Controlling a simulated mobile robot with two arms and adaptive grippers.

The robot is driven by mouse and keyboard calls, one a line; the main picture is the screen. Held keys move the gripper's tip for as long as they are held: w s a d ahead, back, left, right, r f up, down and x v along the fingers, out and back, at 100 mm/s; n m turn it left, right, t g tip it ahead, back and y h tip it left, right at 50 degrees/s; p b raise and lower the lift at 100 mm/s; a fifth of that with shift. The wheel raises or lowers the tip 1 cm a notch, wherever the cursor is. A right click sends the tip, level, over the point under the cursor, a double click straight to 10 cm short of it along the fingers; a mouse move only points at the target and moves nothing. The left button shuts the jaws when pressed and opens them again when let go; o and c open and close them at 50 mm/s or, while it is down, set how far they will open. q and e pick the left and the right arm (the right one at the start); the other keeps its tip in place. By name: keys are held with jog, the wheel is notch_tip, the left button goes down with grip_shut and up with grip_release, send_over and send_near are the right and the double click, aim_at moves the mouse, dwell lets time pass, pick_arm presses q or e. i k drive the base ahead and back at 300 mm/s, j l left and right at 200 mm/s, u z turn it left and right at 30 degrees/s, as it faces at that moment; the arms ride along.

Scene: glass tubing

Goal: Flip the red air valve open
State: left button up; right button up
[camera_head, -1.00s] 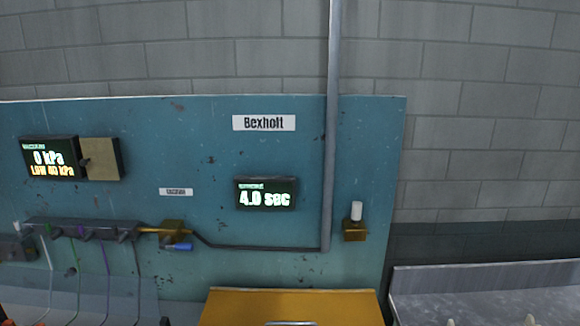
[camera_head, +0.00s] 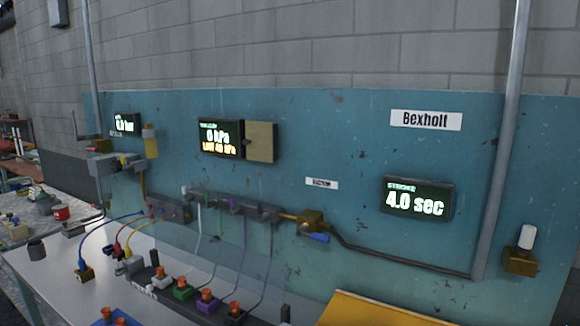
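I cannot clearly make out a red air valve. At the far left of the teal panel (camera_head: 360,125), a small display reading in bar (camera_head: 126,123) hangs above a grey fitting (camera_head: 115,165). A brass piece (camera_head: 101,147) and a yellowish cylinder (camera_head: 150,142) are beside it. Any red lever there is too small or hidden. A blue-handled brass valve (camera_head: 310,222) sits on the pipe near the panel's middle. Neither of my grippers shows clearly in the head view.
A light bench (camera_head: 70,262) runs along the panel, with coloured hoses and several orange-knobbed blocks (camera_head: 183,288) on it. A clear sheet stands behind the blocks. A yellow surface (camera_head: 375,310) is at the lower right. A cluttered table (camera_head: 75,205) is at far left.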

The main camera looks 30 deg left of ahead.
aim_at(95, 149)
jog(key=u, duration=2.05)
jog(key=i+j+u, duration=0.15)
jog(key=i+j, duration=0.2)
jog(key=i, duration=0.25)
jog(key=i+j+u, duration=0.2)
jog(key=i+j, duration=0.15)
jog(key=i, duration=0.25)
jog(key=i+j+u, duration=0.15)
jog(key=i, duration=0.5)
jog(key=i+j+u, duration=0.2)
jog(key=i, duration=0.4)
